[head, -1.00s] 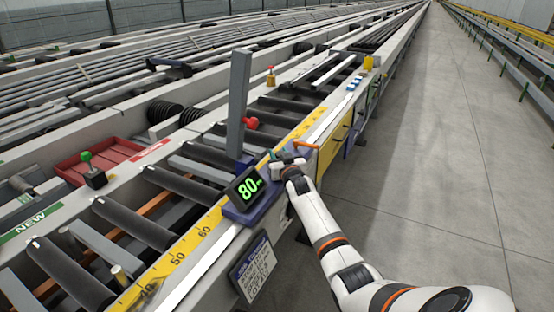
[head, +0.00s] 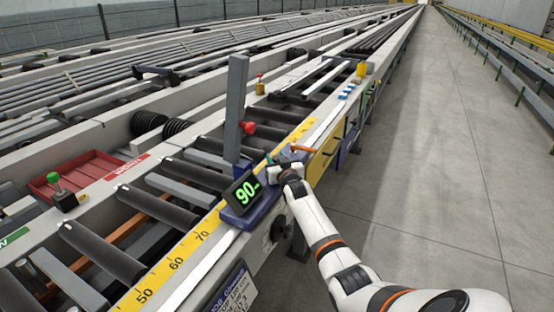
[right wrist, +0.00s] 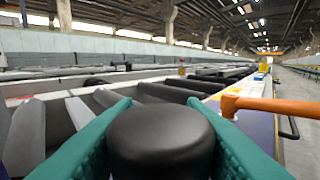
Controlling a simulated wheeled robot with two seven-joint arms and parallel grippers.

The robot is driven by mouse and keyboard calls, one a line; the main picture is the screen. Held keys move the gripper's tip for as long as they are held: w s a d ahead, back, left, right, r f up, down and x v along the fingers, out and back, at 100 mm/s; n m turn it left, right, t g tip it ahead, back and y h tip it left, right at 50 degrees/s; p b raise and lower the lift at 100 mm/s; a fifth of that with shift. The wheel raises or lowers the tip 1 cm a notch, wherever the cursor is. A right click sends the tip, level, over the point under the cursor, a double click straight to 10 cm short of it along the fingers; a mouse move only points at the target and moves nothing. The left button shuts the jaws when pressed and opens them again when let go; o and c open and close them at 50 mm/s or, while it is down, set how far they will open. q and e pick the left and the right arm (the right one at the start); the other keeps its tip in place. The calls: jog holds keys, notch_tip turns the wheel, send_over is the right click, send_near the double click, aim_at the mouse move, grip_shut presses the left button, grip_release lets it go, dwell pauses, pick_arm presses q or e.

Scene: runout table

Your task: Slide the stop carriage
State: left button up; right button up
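The stop carriage has a blue base (head: 240,213), a tall grey stop plate (head: 237,105) standing over the rollers, a red knob (head: 248,128) and a display (head: 244,192) reading 90. It sits on the near rail beside the yellow scale (head: 178,262), just past the 70 mark. My right gripper (head: 277,167) is at the carriage. In the right wrist view its teal fingers (right wrist: 165,112) press both sides of a black round knob (right wrist: 162,138). An orange lever (head: 303,148) sticks out just beyond; it also shows in the right wrist view (right wrist: 265,104). My left gripper is out of view.
The roller table (head: 105,250) runs away along the left. A red tray (head: 85,173), a green-topped knob (head: 60,190) and a brass piece with a red top (head: 260,86) are on it. Blue buttons (head: 346,91) are farther along. The floor (head: 430,170) at right is clear.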

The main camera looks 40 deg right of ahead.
jog(key=o, duration=0.4)
jog(key=shift+w+a+f, duration=0.1)
jog(key=shift+c, duration=0.2)
jog(key=shift+s+a, duration=0.25)
jog(key=shift+s, duration=0.35)
jog(key=p+v, duration=0.1)
jog(key=v, duration=0.9)
jog(key=shift+s+a, duration=0.15)
jog(key=shift+s, duration=0.15)
